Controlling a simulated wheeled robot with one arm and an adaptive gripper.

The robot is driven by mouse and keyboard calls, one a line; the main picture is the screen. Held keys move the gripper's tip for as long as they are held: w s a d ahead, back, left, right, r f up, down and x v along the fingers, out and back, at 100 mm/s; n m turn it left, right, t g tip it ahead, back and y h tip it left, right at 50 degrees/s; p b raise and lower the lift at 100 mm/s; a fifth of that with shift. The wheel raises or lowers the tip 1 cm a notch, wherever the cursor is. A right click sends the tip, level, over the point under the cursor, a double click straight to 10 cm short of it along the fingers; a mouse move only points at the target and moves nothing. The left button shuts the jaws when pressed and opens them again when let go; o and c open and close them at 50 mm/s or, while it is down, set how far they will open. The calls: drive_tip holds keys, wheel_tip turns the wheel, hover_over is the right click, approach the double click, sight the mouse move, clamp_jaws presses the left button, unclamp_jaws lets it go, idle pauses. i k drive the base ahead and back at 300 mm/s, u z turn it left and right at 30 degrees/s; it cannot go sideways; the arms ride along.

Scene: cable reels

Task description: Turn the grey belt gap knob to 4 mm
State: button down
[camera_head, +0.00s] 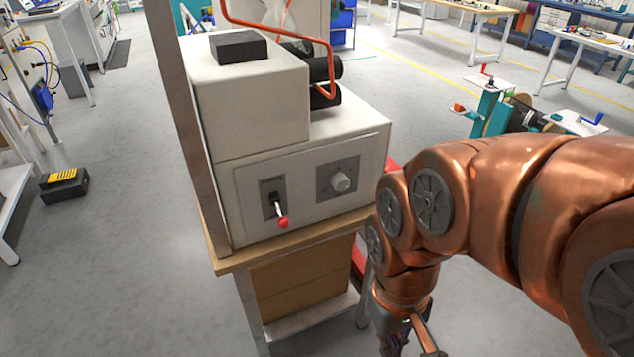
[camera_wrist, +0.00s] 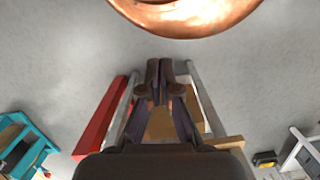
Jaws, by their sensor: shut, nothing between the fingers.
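The grey belt gap knob (camera_head: 340,182) is on the right half of the front panel of a white machine (camera_head: 255,130), on a darker square plate. The scale marks around it are too small to read. My gripper (camera_head: 412,345) is low, to the right of and below the knob, near the bottom edge of the head view and apart from the machine. In the wrist view, the fingers of my gripper (camera_wrist: 160,75) are together with nothing between them. The knob does not show in the wrist view.
A lever switch with a red tip (camera_head: 282,221) sits left of the knob. The machine stands on a wooden table (camera_head: 225,262) with a metal post at its left. An orange cable (camera_head: 331,60) loops above. A teal reel stand (camera_head: 490,110) is behind my arm.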

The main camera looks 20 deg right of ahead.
sight(339, 181)
drive_tip(key=z, duration=0.6)
drive_tip(key=k, duration=0.45)
drive_tip(key=u, duration=1.55)
